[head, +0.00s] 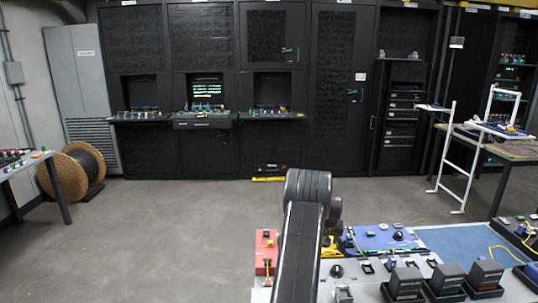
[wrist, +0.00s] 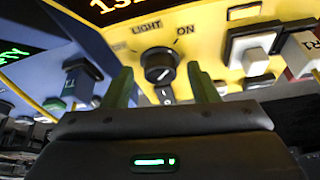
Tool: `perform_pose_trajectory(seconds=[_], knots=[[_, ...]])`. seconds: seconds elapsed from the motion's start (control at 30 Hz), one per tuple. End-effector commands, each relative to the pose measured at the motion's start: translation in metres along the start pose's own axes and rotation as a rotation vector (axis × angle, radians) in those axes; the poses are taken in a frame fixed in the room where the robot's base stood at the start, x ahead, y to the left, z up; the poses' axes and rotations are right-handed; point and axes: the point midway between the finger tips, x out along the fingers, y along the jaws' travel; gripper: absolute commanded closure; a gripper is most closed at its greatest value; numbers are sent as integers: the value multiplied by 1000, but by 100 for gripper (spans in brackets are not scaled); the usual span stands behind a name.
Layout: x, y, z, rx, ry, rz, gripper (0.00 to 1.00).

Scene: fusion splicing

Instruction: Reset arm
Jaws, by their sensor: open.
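My gripper (wrist: 165,86) shows in the wrist view with two dark green fingers spread apart. It is open, with nothing clamped between the fingers. A black rotary knob (wrist: 159,62) marked LIGHT, with ON at its right, sits on a yellow panel (wrist: 205,22). The knob appears between the fingertips in the picture, with visible gaps on both sides. I cannot tell how far the fingertips are from the panel. In the head view my black arm (head: 305,215) reaches forward over the bench, and it hides my gripper and most of the yellow device (head: 329,250).
White and dark push-buttons (wrist: 252,45) stand right of the knob. A blue panel with a blue switch (wrist: 78,83) is at left. On the bench are a red box (head: 266,253), a blue board (head: 380,240) and several black boxes (head: 405,283). The floor (head: 150,235) at left is clear.

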Motion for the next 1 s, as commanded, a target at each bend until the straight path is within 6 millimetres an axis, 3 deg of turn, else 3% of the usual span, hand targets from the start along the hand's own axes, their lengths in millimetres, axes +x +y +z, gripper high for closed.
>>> perform_pose_trajectory(seconds=[0.43, 1.0], knots=[[-1, 2, -1, -158, 1, -66, 46], [-3, 2, 0, -176, -1, -69, 46]])
